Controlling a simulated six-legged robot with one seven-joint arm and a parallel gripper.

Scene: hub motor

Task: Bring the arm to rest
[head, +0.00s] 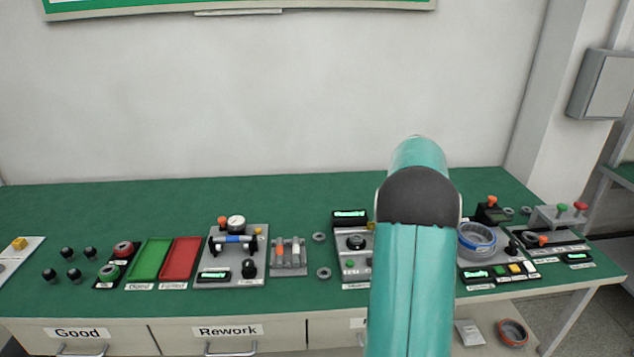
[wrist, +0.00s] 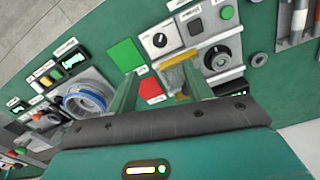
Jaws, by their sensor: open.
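My teal arm rises across the right middle of the head view and hides part of the bench behind it; my gripper is hidden there. In the wrist view my gripper (wrist: 165,95) is open, its two teal fingers apart with nothing held between them. The fingers are over the green bench (wrist: 262,88). A panel with dark knobs (wrist: 195,45) lies beyond the fingertips, and a yellow part (wrist: 180,75) shows between the fingers. I cannot tell how high the fingertips are above it.
The green bench (head: 120,210) carries several devices along its front. A blue-ringed part (head: 476,240) sits right of my arm, and a gauge fixture (head: 236,225) and green and red trays (head: 150,262) (head: 181,262) sit left. The back strip of the bench is mostly clear.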

